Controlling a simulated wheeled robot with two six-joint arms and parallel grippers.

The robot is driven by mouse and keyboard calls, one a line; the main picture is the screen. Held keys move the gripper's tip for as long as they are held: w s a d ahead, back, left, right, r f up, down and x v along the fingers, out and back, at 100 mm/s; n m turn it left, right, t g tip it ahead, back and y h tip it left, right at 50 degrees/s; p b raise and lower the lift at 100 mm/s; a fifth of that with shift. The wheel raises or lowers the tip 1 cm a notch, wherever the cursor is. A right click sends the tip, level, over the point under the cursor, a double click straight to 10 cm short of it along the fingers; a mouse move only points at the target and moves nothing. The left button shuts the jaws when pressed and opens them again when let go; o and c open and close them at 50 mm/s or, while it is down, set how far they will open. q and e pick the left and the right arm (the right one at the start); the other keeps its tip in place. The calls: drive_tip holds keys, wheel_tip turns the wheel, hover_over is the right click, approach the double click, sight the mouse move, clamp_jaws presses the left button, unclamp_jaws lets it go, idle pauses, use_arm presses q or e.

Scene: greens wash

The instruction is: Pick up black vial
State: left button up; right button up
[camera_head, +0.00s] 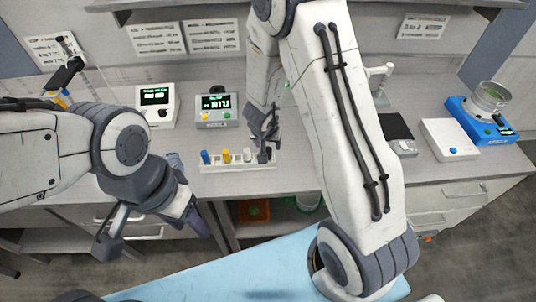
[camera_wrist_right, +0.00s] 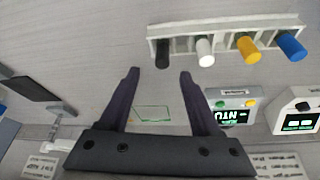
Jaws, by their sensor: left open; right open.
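A white rack (camera_head: 238,167) stands on the counter and holds a row of vials. The black vial (camera_head: 265,156) is in its right end slot in the head view. In the right wrist view, the black vial (camera_wrist_right: 163,51) is at the left end of the rack (camera_wrist_right: 225,28), just beyond my fingertips. My right gripper (camera_head: 264,137) is open and empty, close to the black vial; its fingers (camera_wrist_right: 158,76) show spread apart, with nothing between them. My left gripper (camera_head: 158,226) is open and empty, low in front of the counter's edge.
The white vial (camera_head: 248,155), yellow vial (camera_head: 226,155) and blue vial (camera_head: 205,157) share the rack, the white one beside the black one. Two display meters (camera_head: 216,109) stand behind. A blue scale (camera_head: 480,120) and a white box (camera_head: 450,139) are at the right.

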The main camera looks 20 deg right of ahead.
sight(268, 150)
drive_tip(key=b+x, duration=0.2)
drive_tip(key=x, duration=0.5)
drive_tip(key=shift+w+a+f, duration=0.1)
drive_tip(key=shift+f, duration=0.1)
clamp_jaws()
